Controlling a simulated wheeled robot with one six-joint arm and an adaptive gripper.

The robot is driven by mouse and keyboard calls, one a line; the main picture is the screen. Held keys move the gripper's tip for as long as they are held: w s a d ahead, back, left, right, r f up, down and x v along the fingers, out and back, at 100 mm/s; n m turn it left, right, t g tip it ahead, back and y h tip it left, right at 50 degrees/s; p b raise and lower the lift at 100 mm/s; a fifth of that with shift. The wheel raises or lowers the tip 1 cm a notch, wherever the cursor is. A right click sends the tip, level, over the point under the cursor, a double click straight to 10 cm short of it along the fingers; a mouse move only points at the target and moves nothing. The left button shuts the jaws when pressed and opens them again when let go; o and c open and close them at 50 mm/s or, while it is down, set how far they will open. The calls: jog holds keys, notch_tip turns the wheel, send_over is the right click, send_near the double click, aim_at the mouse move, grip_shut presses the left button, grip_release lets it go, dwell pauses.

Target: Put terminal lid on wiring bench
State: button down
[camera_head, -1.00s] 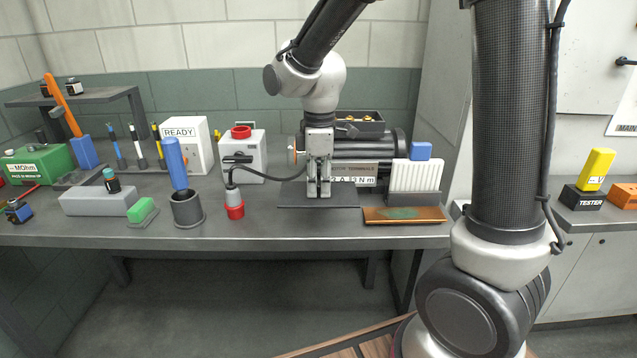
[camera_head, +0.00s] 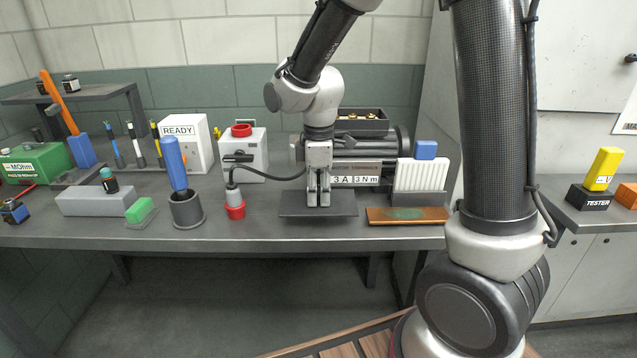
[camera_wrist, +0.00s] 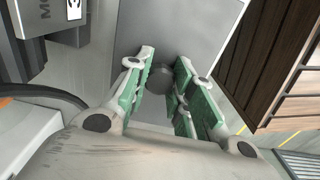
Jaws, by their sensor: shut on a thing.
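The terminal lid (camera_head: 290,207) is a flat dark grey plate lying level at the bench front, below my gripper (camera_head: 318,200). Whether it touches the bench or hovers just above it is hard to tell. My gripper points straight down and is shut on the lid's round dark knob (camera_wrist: 160,80). In the wrist view the green-padded fingers stand on both sides of the knob, with the grey plate (camera_wrist: 185,35) beyond. The wiring bench (camera_head: 250,222) is a long dark grey table. Behind the gripper stands the pump (camera_head: 370,143) with an open terminal box (camera_head: 362,122) showing brass studs.
A brown tray with a green patch (camera_head: 430,215) lies close right of the lid. A red-and-grey plug (camera_head: 235,211) on a black cable and a dark cup (camera_head: 187,211) stand to the left. A white finned block (camera_head: 421,175) stands behind the tray.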

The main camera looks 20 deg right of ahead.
aim_at(319, 203)
jog(key=shift+f, duration=0.6)
jog(key=shift+f, duration=0.1)
jog(key=shift+f, duration=0.65)
jog(key=shift+f, duration=0.2)
jog(key=c, duration=1.2)
grip_release()
jog(key=shift+o, duration=0.2)
jog(key=c, duration=0.4)
